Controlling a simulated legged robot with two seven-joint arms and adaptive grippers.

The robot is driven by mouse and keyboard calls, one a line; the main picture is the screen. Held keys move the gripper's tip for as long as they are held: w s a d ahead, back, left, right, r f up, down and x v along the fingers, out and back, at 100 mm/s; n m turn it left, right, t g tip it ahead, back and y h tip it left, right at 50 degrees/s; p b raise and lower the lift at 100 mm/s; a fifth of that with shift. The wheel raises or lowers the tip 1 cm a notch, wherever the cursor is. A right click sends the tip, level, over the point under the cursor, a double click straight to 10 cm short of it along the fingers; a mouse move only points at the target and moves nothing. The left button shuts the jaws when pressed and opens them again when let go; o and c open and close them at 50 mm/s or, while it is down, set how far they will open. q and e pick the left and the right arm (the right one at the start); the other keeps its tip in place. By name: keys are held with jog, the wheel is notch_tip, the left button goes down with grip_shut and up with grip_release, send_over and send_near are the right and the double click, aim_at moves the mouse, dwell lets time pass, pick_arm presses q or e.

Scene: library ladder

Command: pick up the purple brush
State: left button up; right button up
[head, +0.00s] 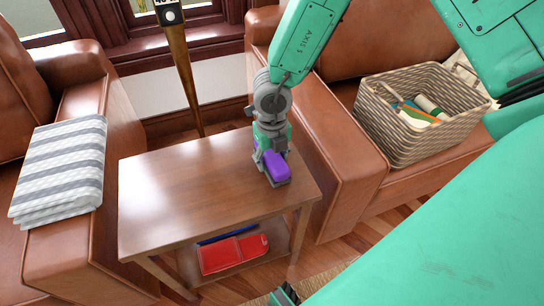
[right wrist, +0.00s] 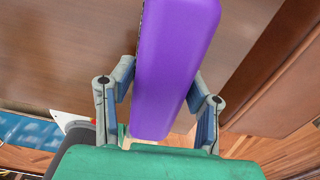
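The purple brush (head: 277,167) is at the right part of the small wooden table (head: 190,185). My right gripper (head: 268,152) reaches down over it from above. In the right wrist view the brush (right wrist: 170,65) runs between the two fingers of the right gripper (right wrist: 162,82), with one finger against each long side. The fingers look closed onto it. I cannot tell whether the brush rests on the tabletop or is slightly raised. Its underside is hidden.
Red (head: 232,253) and blue items lie on the table's lower shelf. Leather armchairs stand on both sides; the left holds a folded striped blanket (head: 62,168), the right a woven basket (head: 400,148) with several items. A wooden pole (head: 184,75) stands behind. The tabletop's left is clear.

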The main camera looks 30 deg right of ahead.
jog(key=shift+d+f, duration=0.1)
jog(key=shift+d, duration=0.6)
jog(key=r+p, duration=0.1)
jog(key=r, duration=0.2)
jog(key=r+p, duration=0.1)
jog(key=r, duration=0.2)
jog(key=a+r+p, duration=0.1)
jog(key=r+p, duration=0.1)
jog(key=r, duration=0.1)
jog(key=shift+r, duration=0.35)
jog(key=shift+d+r, duration=0.15)
jog(key=shift+d, duration=0.3)
jog(key=o, duration=0.6)
jog(key=c, duration=0.4)
pick_arm(q)
jog(key=r, duration=0.4)
jog(key=shift+d+r, duration=0.1)
jog(key=shift+d, duration=0.25)
pick_arm(e)
jog(key=shift+a, duration=0.2)
